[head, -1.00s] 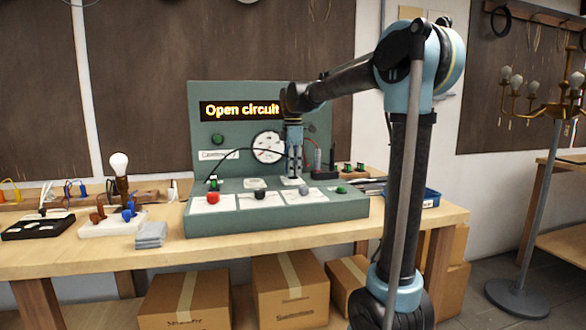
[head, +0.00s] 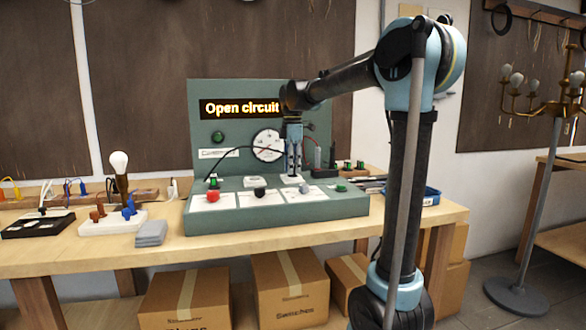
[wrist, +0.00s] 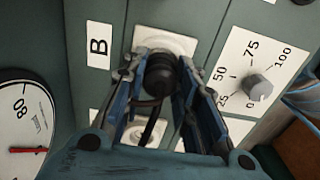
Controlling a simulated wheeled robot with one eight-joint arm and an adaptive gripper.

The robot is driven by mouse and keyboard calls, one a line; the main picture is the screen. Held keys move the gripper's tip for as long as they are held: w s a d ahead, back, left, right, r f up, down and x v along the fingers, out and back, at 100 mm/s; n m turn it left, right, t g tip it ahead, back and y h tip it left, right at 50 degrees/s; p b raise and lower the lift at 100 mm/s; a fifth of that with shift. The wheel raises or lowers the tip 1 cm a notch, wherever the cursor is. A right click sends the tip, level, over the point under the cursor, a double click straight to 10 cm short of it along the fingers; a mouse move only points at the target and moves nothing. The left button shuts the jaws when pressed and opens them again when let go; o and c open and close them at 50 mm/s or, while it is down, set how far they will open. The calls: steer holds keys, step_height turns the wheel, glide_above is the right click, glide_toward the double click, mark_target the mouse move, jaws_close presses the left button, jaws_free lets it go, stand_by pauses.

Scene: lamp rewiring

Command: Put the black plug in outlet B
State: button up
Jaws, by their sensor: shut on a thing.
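The black plug (wrist: 160,75) is between the two blue fingers of my gripper (wrist: 162,66), which is shut on it. Its dark cord shows below it in the wrist view. The plug is lined up with the white outlet plate beside the label B (wrist: 98,46), outlet B (wrist: 165,42). The plug hides the outlet's holes, so I cannot tell how far in it sits. In the head view my gripper (head: 293,166) points down at the green console (head: 270,226), just above the white plate. The display (head: 240,108) reads "Open circuit".
A dial with a grey knob (wrist: 258,87) is right of the outlet in the wrist view. A round meter (head: 267,145) is on the upright panel. A black cable arches left from my gripper to the console. A bulb on a stand (head: 119,165) is at the left of the table.

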steer(key=shift+f, duration=0.45)
stand_by(0.6)
steer(key=o, duration=1.1)
steer(key=shift+r, duration=0.1)
